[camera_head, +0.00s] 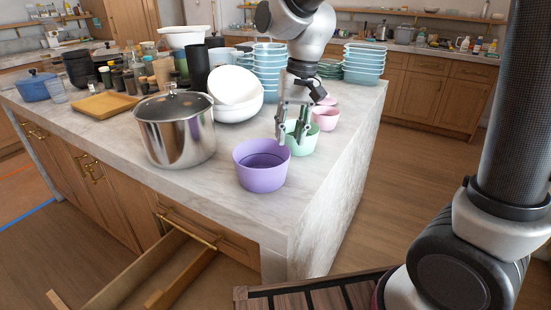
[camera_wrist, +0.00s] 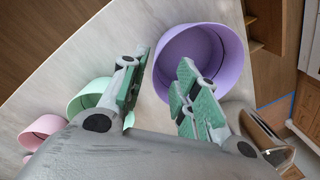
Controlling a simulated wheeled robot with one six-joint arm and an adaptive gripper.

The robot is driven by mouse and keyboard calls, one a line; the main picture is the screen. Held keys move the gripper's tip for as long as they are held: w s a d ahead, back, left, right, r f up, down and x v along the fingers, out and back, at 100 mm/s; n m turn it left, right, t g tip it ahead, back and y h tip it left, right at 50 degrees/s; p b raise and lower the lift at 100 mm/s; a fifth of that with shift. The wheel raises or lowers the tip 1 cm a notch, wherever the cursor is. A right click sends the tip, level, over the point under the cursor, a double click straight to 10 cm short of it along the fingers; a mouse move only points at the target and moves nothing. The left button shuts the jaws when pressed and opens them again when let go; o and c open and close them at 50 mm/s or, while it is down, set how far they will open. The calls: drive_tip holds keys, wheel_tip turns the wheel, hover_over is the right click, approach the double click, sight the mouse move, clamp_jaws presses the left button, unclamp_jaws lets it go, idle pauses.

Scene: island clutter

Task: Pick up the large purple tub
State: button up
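The large purple tub (camera_head: 262,178) stands upright and open near the front corner of the marble island. In the wrist view the same purple tub (camera_wrist: 213,47) fills the top middle. My gripper (camera_head: 291,138) is open, pointing down at the tub's far right rim. In the wrist view my gripper (camera_wrist: 162,62) has one finger outside the tub's wall and the other over its opening, with the near rim between them. I see nothing held. I cannot tell whether the fingertips reach below the rim.
A mint green tub (camera_head: 309,142) stands close behind the gripper, with a pink tub (camera_head: 327,122) beyond it. A big steel pot (camera_head: 178,135) stands left of the purple tub. White bowls (camera_head: 232,110) and blue container stacks (camera_head: 363,66) stand farther back. The front counter corner is clear.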

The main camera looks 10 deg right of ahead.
drive_tip(key=shift+a+m, duration=0.1)
drive_tip(key=shift+m, duration=0.2)
drive_tip(key=shift+f, duration=0.25)
drive_tip(key=f, duration=0.7)
drive_tip(key=shift+a+f, duration=0.1)
drive_tip(key=shift+a, duration=0.15)
clamp_jaws()
